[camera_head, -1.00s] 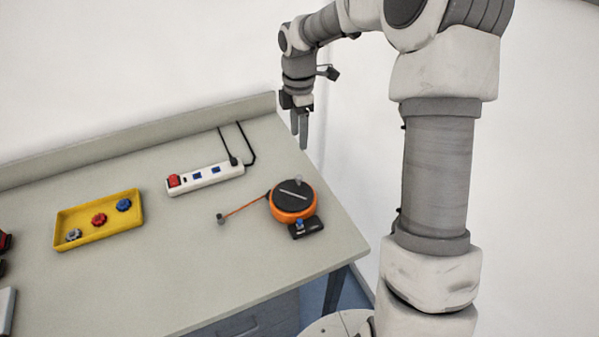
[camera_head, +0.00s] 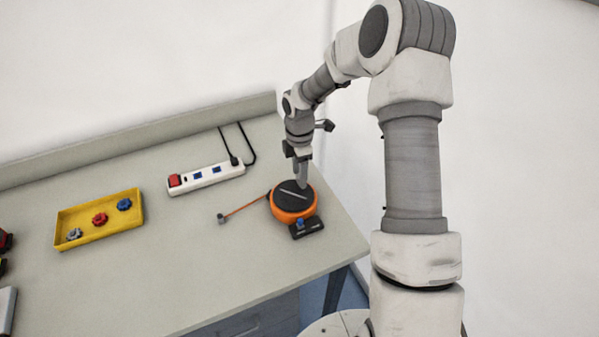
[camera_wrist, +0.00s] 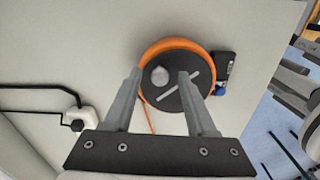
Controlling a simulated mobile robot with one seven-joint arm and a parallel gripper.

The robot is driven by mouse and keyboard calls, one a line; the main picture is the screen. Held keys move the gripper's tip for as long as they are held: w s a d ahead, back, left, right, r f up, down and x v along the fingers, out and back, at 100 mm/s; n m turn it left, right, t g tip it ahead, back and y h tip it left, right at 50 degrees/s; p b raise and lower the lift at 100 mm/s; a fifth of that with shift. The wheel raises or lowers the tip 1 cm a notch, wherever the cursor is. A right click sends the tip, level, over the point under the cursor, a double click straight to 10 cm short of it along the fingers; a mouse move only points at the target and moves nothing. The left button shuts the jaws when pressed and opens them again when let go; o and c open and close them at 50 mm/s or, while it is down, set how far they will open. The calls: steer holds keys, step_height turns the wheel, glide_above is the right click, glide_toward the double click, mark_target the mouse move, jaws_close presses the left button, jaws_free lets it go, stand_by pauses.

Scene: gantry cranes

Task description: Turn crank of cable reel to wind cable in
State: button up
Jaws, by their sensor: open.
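The cable reel (camera_head: 291,207) is an orange drum with a black top, lying on the bench near its right end. A light bar runs across its top, and a round grey crank knob (camera_wrist: 160,76) stands near the rim in the wrist view. The orange cable (camera_head: 247,207) runs out left to a small grey end piece (camera_head: 221,219). My gripper (camera_head: 302,184) is just above the reel's far side, pointing down. In the wrist view its fingers (camera_wrist: 158,78) are apart, with the knob between them, and they hold nothing. In the head view the fingers hide the knob.
A white power strip (camera_head: 207,178) with a red switch lies behind and left of the reel. A yellow tray (camera_head: 85,238) with several knobs is further left. A small black block with a blue knob (camera_head: 304,227) adjoins the reel's front. The bench front is clear.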

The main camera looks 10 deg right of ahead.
jaws_close()
steer(key=shift+m, duration=0.3)
